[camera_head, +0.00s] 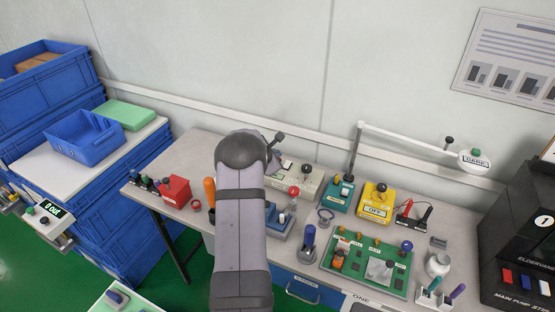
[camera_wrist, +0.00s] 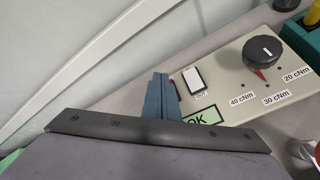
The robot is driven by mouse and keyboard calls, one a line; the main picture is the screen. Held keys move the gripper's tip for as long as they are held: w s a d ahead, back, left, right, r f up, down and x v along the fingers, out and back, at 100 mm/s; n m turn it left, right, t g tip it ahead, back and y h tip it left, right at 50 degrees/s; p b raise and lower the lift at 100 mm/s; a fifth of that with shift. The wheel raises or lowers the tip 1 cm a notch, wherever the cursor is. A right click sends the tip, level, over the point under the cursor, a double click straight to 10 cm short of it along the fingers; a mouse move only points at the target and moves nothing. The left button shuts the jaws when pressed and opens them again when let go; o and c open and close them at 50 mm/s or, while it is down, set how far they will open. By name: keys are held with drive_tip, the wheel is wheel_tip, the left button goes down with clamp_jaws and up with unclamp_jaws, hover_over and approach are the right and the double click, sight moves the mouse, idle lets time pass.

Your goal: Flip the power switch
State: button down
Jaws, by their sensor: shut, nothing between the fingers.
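A beige tester (camera_wrist: 240,85) fills the right of the wrist view, with a black knob (camera_wrist: 263,50) and cNm markings. In the head view the tester (camera_head: 308,184) is partly behind my arm.
A teal device (camera_head: 342,197) and a yellow OFF box (camera_head: 375,203) stand right of the tester. A green circuit board (camera_head: 370,265) lies in front. A red box (camera_head: 175,190) is at the left. The wall rises close behind the table.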

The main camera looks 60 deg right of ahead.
drive_tip(key=shift+f, duration=0.15)
idle(0.6)
drive_tip(key=shift+a+r, duration=0.1)
drive_tip(key=shift+r, duration=0.65)
drive_tip(key=shift+r, duration=0.1)
drive_tip(key=shift+a+r+p, duration=0.15)
drive_tip(key=shift+r+p, duration=0.7)
drive_tip(key=shift+r, duration=0.35)
drive_tip(key=shift+a+r+p, duration=0.15)
drive_tip(key=shift+r+p, duration=0.65)
drive_tip(key=shift+r, duration=0.4)
